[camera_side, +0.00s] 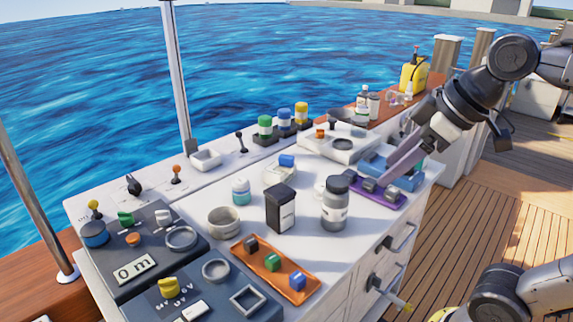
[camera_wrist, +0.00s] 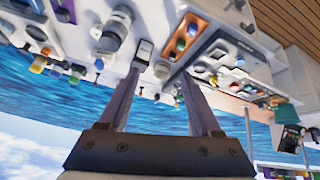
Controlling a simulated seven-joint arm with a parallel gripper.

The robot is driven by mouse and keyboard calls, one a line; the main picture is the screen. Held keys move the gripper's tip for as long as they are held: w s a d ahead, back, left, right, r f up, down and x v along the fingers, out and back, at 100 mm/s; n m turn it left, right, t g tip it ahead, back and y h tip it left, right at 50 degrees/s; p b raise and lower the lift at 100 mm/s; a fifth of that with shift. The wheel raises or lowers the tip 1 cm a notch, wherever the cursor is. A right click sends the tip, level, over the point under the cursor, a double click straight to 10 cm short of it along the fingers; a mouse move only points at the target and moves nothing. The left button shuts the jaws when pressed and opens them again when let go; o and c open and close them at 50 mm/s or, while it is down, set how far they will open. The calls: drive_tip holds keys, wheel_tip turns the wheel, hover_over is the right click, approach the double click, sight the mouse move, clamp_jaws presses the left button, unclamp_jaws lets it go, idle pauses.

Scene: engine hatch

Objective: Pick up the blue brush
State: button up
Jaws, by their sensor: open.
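I cannot make out a clear brush shape. A small blue-topped piece (camera_side: 297,281) sits at the near right end of the orange tray (camera_side: 243,248), beside a green and a dark piece. Another small blue piece (camera_side: 287,160) sits on a white dish farther back. Which one is the brush, I cannot tell. My gripper (camera_side: 385,170) is at the right, above or near the purple tray, apart from both blue pieces. In the wrist view my gripper (camera_wrist: 158,75) has its two fingers spread, with nothing held between them. The orange tray (camera_wrist: 205,48) also shows there, tilted, beyond the fingers.
A black box (camera_side: 281,208) and a grey-lidded jar (camera_side: 335,203) stand behind the orange tray. A purple tray (camera_side: 400,203) with grey pieces lies at the right. Dark panels with rings (camera_side: 181,238) fill the left. White drawer fronts drop at the right edge.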

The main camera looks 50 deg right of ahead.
drive_tip(key=w+r+n, duration=0.1)
drive_tip(key=w+r, duration=0.4)
drive_tip(key=w, duration=0.2)
drive_tip(key=g+y, duration=0.1)
drive_tip(key=g, duration=0.1)
hover_over(287, 156)
drive_tip(key=s+d, duration=0.2)
drive_tip(key=s, duration=0.3)
wheel_tip(287, 156, down, 15)
drive_tip(key=x, duration=1.2)
drive_tip(key=shift+w+a+f, duration=0.15)
drive_tip(key=shift+w+a, duration=0.1)
drive_tip(key=shift+w, duration=0.05)
clamp_jaws()
